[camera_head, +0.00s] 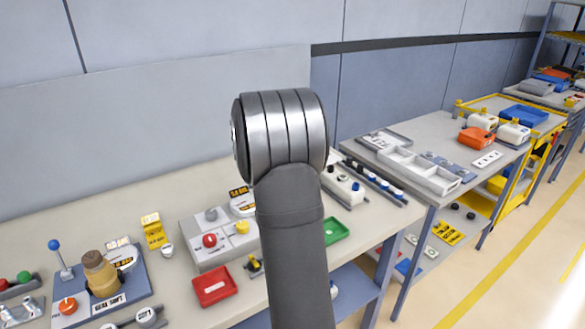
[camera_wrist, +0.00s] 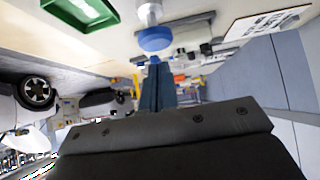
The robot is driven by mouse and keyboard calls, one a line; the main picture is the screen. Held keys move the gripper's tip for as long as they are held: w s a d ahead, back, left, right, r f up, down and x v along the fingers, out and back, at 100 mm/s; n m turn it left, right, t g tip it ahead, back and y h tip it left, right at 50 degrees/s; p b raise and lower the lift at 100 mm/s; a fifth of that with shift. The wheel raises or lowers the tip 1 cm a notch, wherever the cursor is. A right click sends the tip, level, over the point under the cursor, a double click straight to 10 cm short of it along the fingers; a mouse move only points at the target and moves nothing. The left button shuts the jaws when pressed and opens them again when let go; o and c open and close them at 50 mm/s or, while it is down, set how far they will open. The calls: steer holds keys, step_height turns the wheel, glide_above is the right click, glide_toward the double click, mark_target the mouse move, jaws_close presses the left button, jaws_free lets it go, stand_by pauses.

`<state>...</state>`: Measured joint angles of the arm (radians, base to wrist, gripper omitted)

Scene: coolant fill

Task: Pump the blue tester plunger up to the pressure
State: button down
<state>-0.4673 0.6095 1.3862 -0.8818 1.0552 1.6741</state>
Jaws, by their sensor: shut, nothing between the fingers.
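The blue plunger cap (camera_wrist: 155,39) shows in the wrist view, a round blue knob on a pale stem. The picture is upside down there, with the bench at the top. My gripper (camera_wrist: 158,64) is shut and empty, its fingertips just short of the cap; whether they touch it I cannot tell. In the head view my arm covers the middle and hides my gripper. A white block with dark knobs (camera_head: 343,184) and a blue knob (camera_head: 356,187) stands right of my arm; I cannot tell whether it is the same plunger. No pressure reading is legible.
A green tray (camera_head: 337,231) lies right of my arm; a green tray (camera_wrist: 80,11) also shows in the wrist view. A grey box with red and yellow knobs (camera_head: 207,255) and a red tray (camera_head: 212,288) are left. A blue-knobbed lever (camera_head: 56,246) stands far left.

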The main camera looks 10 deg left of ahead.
steer(key=shift+f, duration=0.85)
steer(key=shift+f, duration=0.1)
steer(key=shift+f, duration=1.35)
steer(key=w+d+r+v, duration=0.1)
steer(key=r+v, duration=0.1)
steer(key=v, duration=1.1)
steer(key=shift+w+d+r, duration=0.15)
steer(key=shift+w+d, duration=0.1)
steer(key=shift+w, duration=0.05)
steer(key=c, duration=2.1)
jaws_free()
